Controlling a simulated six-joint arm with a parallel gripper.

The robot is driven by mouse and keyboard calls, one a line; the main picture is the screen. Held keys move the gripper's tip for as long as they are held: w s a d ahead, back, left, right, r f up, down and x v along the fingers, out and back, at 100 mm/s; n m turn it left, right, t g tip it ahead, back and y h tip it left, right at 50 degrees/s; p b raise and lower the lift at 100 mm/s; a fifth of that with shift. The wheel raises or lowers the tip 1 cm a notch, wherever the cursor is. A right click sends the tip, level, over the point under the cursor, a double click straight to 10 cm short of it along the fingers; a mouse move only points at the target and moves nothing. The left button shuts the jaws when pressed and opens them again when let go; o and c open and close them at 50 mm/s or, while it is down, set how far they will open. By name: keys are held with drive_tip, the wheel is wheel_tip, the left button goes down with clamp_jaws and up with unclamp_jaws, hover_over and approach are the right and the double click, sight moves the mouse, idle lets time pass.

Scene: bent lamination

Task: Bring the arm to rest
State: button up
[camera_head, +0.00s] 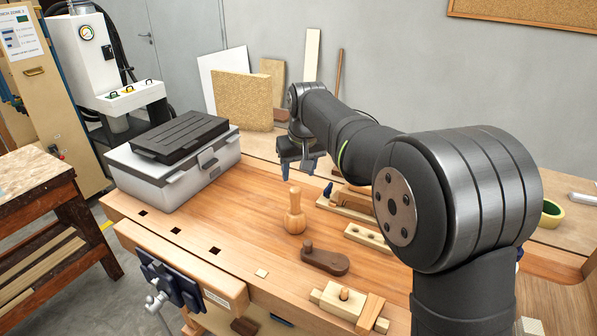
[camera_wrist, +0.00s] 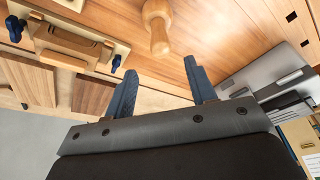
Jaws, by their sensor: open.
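My gripper (camera_head: 298,170) hangs from the end of my arm over the back half of the wooden workbench (camera_head: 245,215), pointing down. Its two blue fingers stand apart with nothing between them; they also show in the wrist view (camera_wrist: 160,85). A turned wooden mallet or peg (camera_head: 294,215) stands upright on the bench just in front of the gripper, and it shows at the top of the wrist view (camera_wrist: 157,25). The gripper does not appear to touch it. My own arm hides part of the bench's right side.
A grey case (camera_head: 175,175) with a dark lid stands at the bench's left. A dark wooden piece (camera_head: 325,259), a holed block (camera_head: 368,239) and a clamped jig (camera_head: 348,203) lie nearby. A blue vise (camera_head: 172,279) sits at the front edge. Boards (camera_head: 243,100) lean behind.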

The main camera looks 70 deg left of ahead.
sight(295, 188)
drive_tip(key=x, duration=1.2)
drive_tip(key=shift+f, duration=0.25)
wheel_tip(295, 188, up, 3)
drive_tip(key=shift+f, duration=0.25)
drive_tip(key=shift+r, duration=0.6)
